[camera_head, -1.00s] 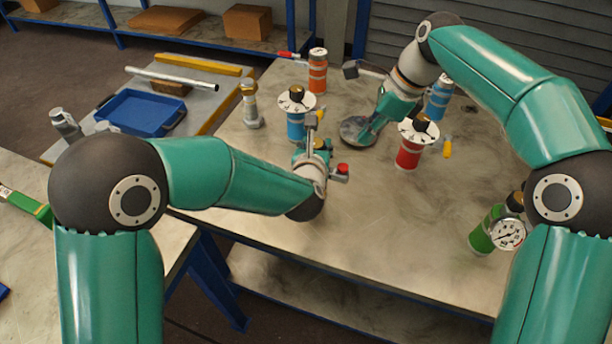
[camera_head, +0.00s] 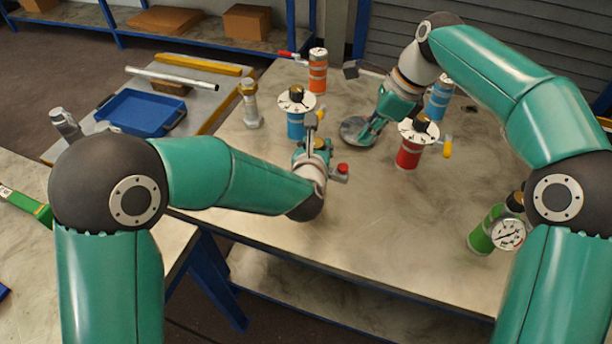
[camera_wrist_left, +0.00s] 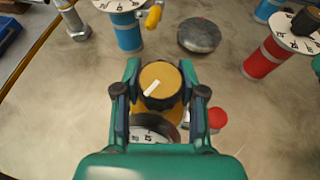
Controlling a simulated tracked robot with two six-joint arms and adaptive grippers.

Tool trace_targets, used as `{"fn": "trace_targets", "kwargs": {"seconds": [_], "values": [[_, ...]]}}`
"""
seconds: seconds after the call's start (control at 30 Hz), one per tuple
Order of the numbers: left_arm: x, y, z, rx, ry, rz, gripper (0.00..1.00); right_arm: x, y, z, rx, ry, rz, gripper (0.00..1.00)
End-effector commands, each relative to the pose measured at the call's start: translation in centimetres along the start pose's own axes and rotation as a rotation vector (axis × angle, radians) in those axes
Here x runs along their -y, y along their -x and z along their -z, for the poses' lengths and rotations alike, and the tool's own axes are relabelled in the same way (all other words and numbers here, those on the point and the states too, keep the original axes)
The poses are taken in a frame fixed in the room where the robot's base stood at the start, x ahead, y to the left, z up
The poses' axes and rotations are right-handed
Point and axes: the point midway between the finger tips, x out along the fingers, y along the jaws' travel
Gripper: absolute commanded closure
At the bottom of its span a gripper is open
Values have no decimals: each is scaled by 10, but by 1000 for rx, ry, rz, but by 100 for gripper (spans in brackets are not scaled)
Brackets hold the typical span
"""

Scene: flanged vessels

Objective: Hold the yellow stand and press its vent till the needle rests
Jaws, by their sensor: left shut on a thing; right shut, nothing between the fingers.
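The yellow stand is mostly hidden by my left gripper. Its yellow-topped knob (camera_wrist_left: 158,80) with a white pointer mark shows between the fingers in the left wrist view. The red vent button (camera_wrist_left: 217,118) sticks out to the right of the fingers; it also shows in the head view (camera_head: 343,168). The gauge dial (camera_wrist_left: 152,135) is partly covered, and its needle cannot be read. My left gripper (camera_head: 316,148) is shut on the stand, from the near side. My right gripper (camera_head: 368,134) is shut and empty, low by a grey disc, apart from the vent.
A blue stand (camera_head: 296,124) is behind the left gripper. A red stand (camera_head: 408,153) is right of the right gripper. Orange (camera_head: 317,75), second blue (camera_head: 438,100) and green (camera_head: 487,230) stands and a grey disc (camera_head: 352,124) share the table. The front middle is clear.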

Motion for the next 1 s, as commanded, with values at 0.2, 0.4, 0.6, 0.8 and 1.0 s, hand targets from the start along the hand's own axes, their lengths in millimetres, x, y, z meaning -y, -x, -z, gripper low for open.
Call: {"fn": "trace_targets", "kwargs": {"seconds": [0.2, 0.4, 0.6, 0.8, 1.0], "values": [[0, 0, -1, 2, -1, -1, 100, 0, 0, 0, 1, 14, 1, 100], [0, 0, -1, 2, -1, -1, 100, 16, -8, -17, 73, 175, 86, 100], [0, 0, -1, 2, -1, -1, 100, 19, -20, -45, 220, 374, 248, 100], [0, 0, -1, 2, -1, -1, 100, 8, -12, -46, 293, 402, 383, 100], [0, 0, -1, 2, -1, 0, 100, -4, 4, -39, 311, 370, 404, 100]]}}
